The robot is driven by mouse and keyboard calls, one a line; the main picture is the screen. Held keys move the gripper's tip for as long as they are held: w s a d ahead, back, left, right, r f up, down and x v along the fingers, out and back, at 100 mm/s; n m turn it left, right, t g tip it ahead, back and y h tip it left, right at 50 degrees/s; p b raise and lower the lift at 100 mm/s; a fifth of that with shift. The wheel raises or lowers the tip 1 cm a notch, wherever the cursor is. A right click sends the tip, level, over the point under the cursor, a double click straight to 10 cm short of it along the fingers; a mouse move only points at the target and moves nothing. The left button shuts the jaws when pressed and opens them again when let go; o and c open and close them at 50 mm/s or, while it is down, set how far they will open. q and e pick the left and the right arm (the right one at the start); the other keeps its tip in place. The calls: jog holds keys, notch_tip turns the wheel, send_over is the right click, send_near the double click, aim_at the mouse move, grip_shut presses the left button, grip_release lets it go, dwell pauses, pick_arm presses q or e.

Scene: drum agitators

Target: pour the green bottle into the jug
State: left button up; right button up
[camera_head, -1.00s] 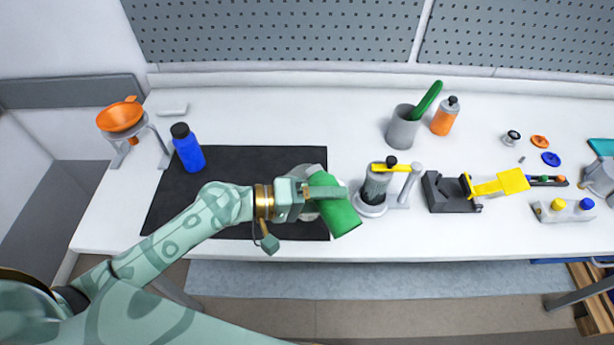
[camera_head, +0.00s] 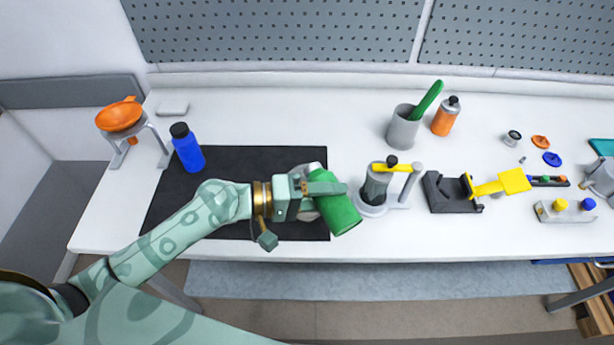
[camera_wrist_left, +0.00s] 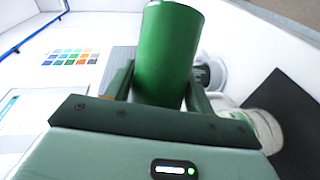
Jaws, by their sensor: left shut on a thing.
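The green bottle (camera_head: 340,211) is in my left gripper (camera_head: 322,188), which is shut on it. The bottle is strongly tilted, with its broad end toward the lower right; its mouth is hidden. It also shows large in the left wrist view (camera_wrist_left: 168,50), between the fingers. A pale, clear vessel, seemingly the jug (camera_wrist_left: 264,128), shows beside the gripper at the edge of the dark mat. In the head view it is mostly hidden behind the gripper and bottle. I cannot tell whether liquid is flowing. My right gripper is not in view.
A grey drum agitator stand with a yellow crank (camera_head: 376,187) is close to the right of the bottle. A blue bottle (camera_head: 187,148) stands on the black mat (camera_head: 240,165). An orange funnel (camera_head: 120,117) stands at left, a grey cup (camera_head: 403,128) behind.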

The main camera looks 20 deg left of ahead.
pick_arm(q)
jog(key=shift+w, duration=0.15)
jog(key=shift+a+r, duration=0.1)
jog(key=shift+r+n+b, duration=0.2)
jog(key=shift+n+b, duration=0.1)
jog(key=shift+n, duration=0.2)
dwell(0.9)
